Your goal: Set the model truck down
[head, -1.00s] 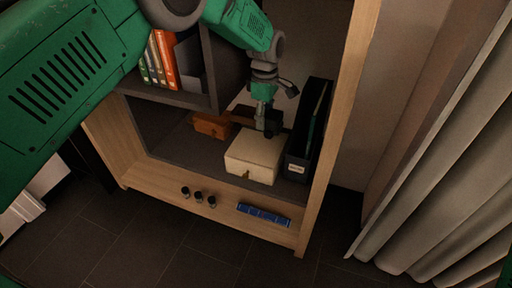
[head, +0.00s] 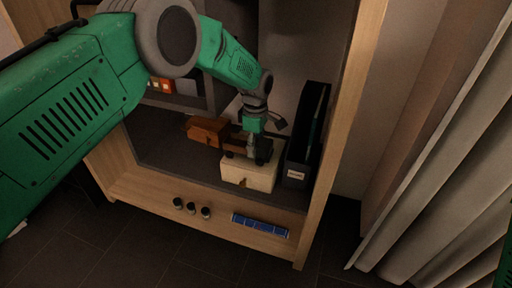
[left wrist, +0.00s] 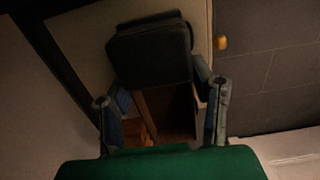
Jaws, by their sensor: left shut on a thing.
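The model truck (head: 207,131) is brown wood, with an orange-brown block at its left end and a darker part running right. In the head view my left gripper (head: 256,150) is at its right end, shut on it, over the cream box (head: 247,175). In the left wrist view, brown wood of the truck (left wrist: 165,112) shows between the two fingers. A dark block hides part of that view. I cannot tell whether the truck touches the box or the shelf. My right gripper is not in view.
A black file holder (head: 297,160) stands close right of the box, beside the wooden side panel (head: 340,130). Three small dark items (head: 191,208) and a blue object (head: 260,226) lie on the front ledge. The shelf floor at left is bare.

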